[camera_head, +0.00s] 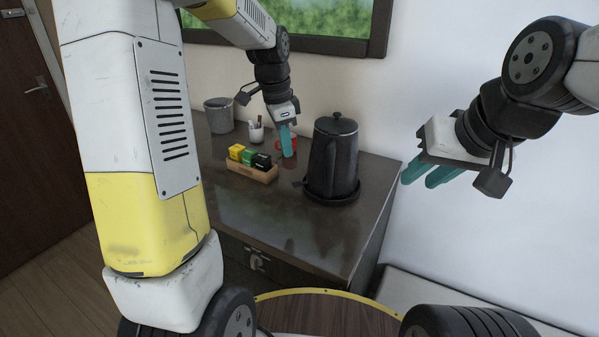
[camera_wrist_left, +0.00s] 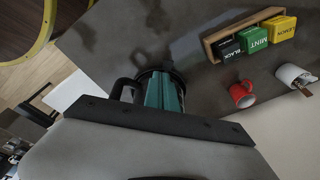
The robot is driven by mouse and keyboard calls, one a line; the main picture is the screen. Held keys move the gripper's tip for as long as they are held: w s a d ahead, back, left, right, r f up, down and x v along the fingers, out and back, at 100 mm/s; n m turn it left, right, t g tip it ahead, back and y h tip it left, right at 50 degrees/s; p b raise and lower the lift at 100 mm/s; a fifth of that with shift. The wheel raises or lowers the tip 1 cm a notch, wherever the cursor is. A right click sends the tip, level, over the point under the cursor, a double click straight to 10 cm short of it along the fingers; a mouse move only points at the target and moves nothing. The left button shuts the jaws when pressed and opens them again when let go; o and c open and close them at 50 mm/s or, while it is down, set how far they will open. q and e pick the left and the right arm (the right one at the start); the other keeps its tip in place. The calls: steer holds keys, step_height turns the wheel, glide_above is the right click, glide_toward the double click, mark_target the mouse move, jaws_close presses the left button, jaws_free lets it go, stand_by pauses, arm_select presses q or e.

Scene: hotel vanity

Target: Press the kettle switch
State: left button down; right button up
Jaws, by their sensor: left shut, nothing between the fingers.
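The black kettle (camera_head: 341,158) stands upright on its dark base (camera_head: 331,196) near the right end of the vanity top. Its handle (camera_head: 329,163) faces the front left; I cannot make out the switch. My left gripper (camera_head: 288,155) is shut and empty, pointing down to the left of the kettle, before the red mug. In the left wrist view, the shut teal fingers (camera_wrist_left: 165,92) cover much of the kettle, and its black handle (camera_wrist_left: 122,89) shows beside them. My right gripper (camera_head: 428,174) is open and empty, out to the right of the vanity.
A wooden box (camera_head: 252,172) of yellow, green and black tea packets lies left of the kettle. A red mug (camera_head: 291,140), a white cup with sticks (camera_head: 256,135) and a grey bucket (camera_head: 218,117) stand behind. The front of the vanity top (camera_head: 270,213) is clear.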

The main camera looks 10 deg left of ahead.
arm_select(q)
steer(key=m+g, duration=0.1)
steer(key=m, duration=0.1)
glide_toward(294, 184)
steer(key=shift+d+r, duration=0.1)
steer(key=shift+r, duration=0.25)
steer(key=shift+f, duration=0.1)
steer(key=shift+d+f, duration=0.2)
steer(key=shift+f, duration=1.5)
steer(key=shift+d+f, duration=0.15)
steer(key=shift+f, duration=1.55)
steer(key=shift+f, duration=0.8)
steer(key=shift+s+a+r, duration=0.15)
steer(key=shift+a+r, duration=0.1)
steer(key=shift+a, duration=0.5)
steer(key=shift+s+a+r, duration=0.15)
steer(key=shift+a+r, duration=0.15)
steer(key=shift+a, duration=0.45)
steer(key=shift+r, duration=0.1)
